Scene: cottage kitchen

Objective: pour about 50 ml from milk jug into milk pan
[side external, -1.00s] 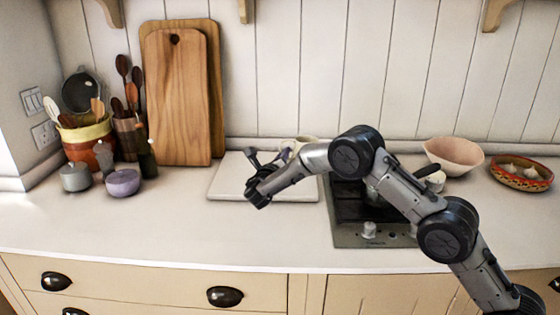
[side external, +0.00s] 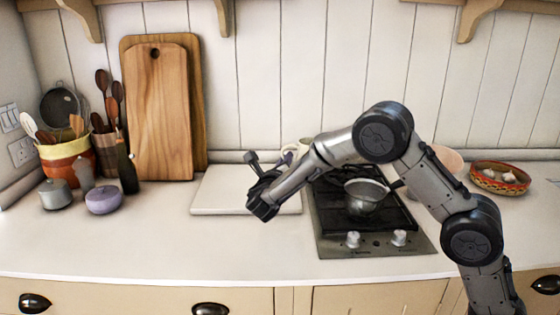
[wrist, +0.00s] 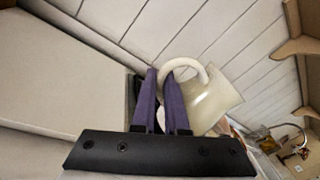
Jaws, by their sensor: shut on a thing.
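The milk jug (wrist: 213,108) is cream with a looped handle and shows in the wrist view. My gripper (wrist: 164,76) is shut on its handle with two purple fingers. The jug's contents are not visible. In the side external view, my gripper (side external: 286,157) is over the right part of a white board, and a cream piece of the jug (side external: 304,143) shows behind my arm. The milk pan (side external: 364,197) is a small metal pan on the hob, right of my gripper. My arm crosses in front of its handle side.
The hob (side external: 375,245) has dark grates and front knobs. The white board (side external: 225,193) lies left of it. A pink bowl (side external: 449,160) and a patterned bowl (side external: 500,179) stand at the right. Wooden boards (side external: 160,115) lean on the wall. The front left counter is clear.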

